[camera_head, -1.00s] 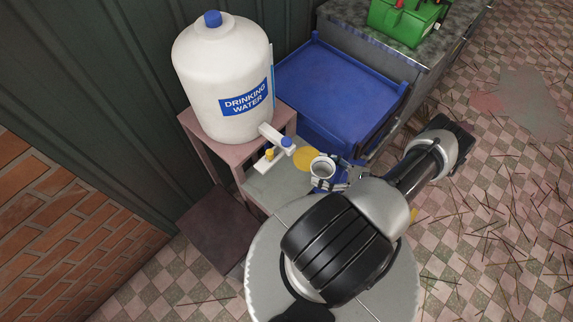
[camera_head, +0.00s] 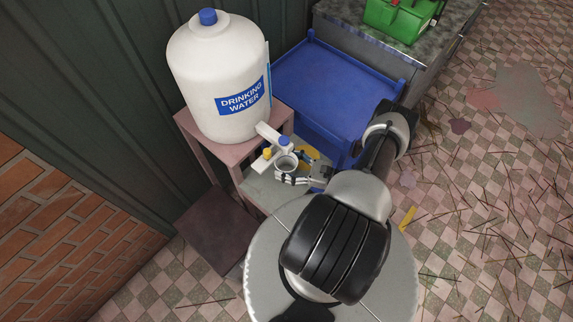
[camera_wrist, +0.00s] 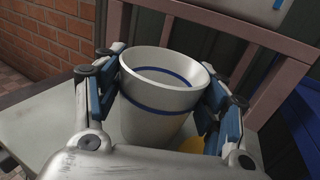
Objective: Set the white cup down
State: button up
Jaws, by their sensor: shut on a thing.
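The white cup (camera_head: 287,163) has a blue band and is upright below the tap (camera_head: 284,142) of the water jug. It is large in the wrist view (camera_wrist: 157,113), with its open rim toward me. My gripper (camera_head: 291,176) is shut on the cup, with a blue-and-black finger on each side of it; it also shows in the wrist view (camera_wrist: 160,95). The cup is over the grey lower shelf (camera_head: 262,193). Its base is hidden, so I cannot tell if it touches the shelf. A pale surface shows inside the cup; I cannot tell if it is water.
The drinking water jug (camera_head: 222,80) stands on a pinkish stand (camera_head: 195,140). A yellow disc (camera_head: 308,153) lies partly behind the cup. A small piece with a yellow top (camera_head: 267,154) is close on its left. A blue cart (camera_head: 335,82) stands behind on the right.

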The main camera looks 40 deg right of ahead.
jog(key=shift+f, duration=0.1)
jog(key=o, duration=1.3)
jog(key=shift+s+d+r, duration=0.1)
jog(key=shift+r, duration=0.15)
jog(key=v, duration=1.1)
jog(key=shift+s+d+f, duration=0.1)
jog(key=shift+s+d, duration=0.1)
jog(key=shift+s, duration=0.15)
